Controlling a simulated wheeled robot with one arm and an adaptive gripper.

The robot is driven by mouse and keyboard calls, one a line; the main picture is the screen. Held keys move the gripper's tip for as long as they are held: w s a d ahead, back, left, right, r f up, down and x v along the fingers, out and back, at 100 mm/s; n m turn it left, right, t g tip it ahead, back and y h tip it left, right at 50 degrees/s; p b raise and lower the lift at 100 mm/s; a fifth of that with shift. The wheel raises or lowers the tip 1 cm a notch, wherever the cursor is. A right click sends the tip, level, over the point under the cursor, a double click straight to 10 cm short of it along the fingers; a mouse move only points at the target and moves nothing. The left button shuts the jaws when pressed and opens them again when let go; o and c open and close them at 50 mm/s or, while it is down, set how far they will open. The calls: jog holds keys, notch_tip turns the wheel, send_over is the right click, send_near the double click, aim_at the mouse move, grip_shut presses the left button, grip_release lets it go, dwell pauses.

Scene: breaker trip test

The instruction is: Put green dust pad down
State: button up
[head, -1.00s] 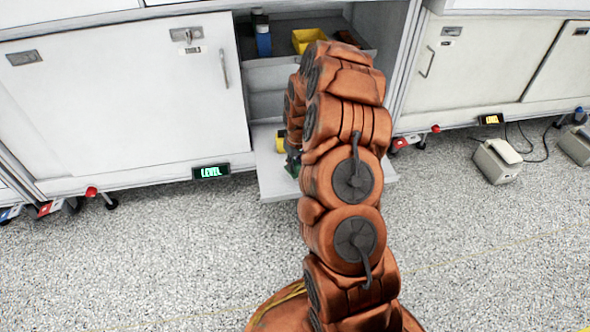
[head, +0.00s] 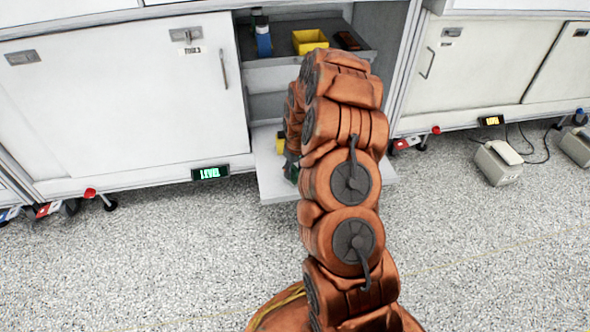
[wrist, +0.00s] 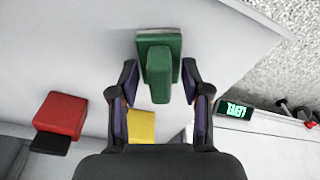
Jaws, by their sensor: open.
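The green dust pad (wrist: 160,72), a flat block with a raised green handle, rests on the pale pull-out shelf (wrist: 230,55) in the wrist view. My gripper (wrist: 160,88) is open, with one finger on each side of the handle and a visible gap on both sides. In the head view, the shelf (head: 272,180) juts from the cabinet's lower opening. A bit of the green pad (head: 291,172) shows beside my arm, which hides most of it and the gripper.
A red block with a black part (wrist: 60,115) and a yellow block (wrist: 141,126) lie nearby on the shelf. Above, the cabinet's upper shelf holds a yellow bin (head: 310,41) and a blue bottle (head: 263,40). A lit level display (head: 210,173) sits on the cabinet's base.

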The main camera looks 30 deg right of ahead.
aim_at(297, 170)
jog(key=shift+r, duration=0.1)
notch_tip(297, 170, up, 11)
jog(key=s+p, duration=0.1)
jog(key=p, duration=0.3)
jog(key=s+a+r+g, duration=0.1)
jog(key=s+a+r, duration=0.5)
jog(key=a+r, duration=0.3)
jog(key=s+a+r+g, duration=0.1)
jog(key=s+a, duration=0.4)
jog(key=s, duration=0.5)
jog(key=s+a+r+g, duration=0.1)
jog(key=s+a+r, duration=0.3)
jog(key=s, duration=0.7)
jog(key=s+a+r+g, duration=0.2)
jog(key=s+a, duration=0.4)
jog(key=s, duration=0.4)
jog(key=shift+s+r, duration=0.3)
jog(key=shift+a, duration=0.1)
